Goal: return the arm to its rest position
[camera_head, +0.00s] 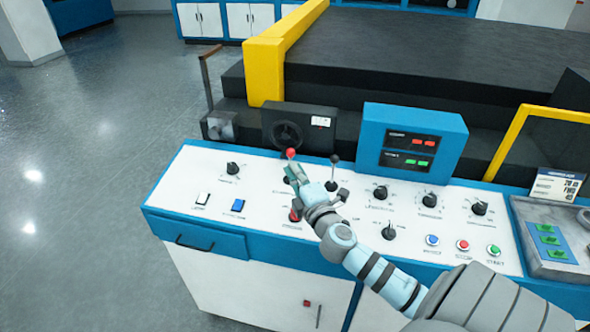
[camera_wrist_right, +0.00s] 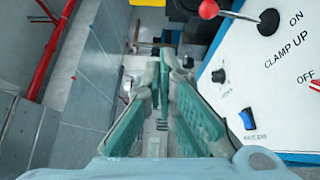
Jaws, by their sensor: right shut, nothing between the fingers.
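My right arm (camera_head: 380,275) comes in from the lower right of the head view and reaches over the white control panel. My right gripper (camera_head: 290,172) is beside the red-knobbed lever (camera_head: 291,153), with its green fingers together and nothing between them. In the right wrist view the gripper (camera_wrist_right: 167,62) points past the panel's edge. The red lever knob (camera_wrist_right: 208,9) is to the right of the fingertips there, apart from them, near the "CLAMP UP" and "ON" labels. Whether gripper and lever touch cannot be told from the head view. My left gripper is not in view.
The control panel (camera_head: 190,180) has several knobs and buttons. A black-knobbed lever (camera_head: 333,170) stands right of the gripper. A blue display box (camera_head: 372,135) rises behind. Yellow guard rails (camera_head: 264,72) and (camera_head: 520,120) flank the dark machine bed. Open floor (camera_head: 80,180) lies left.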

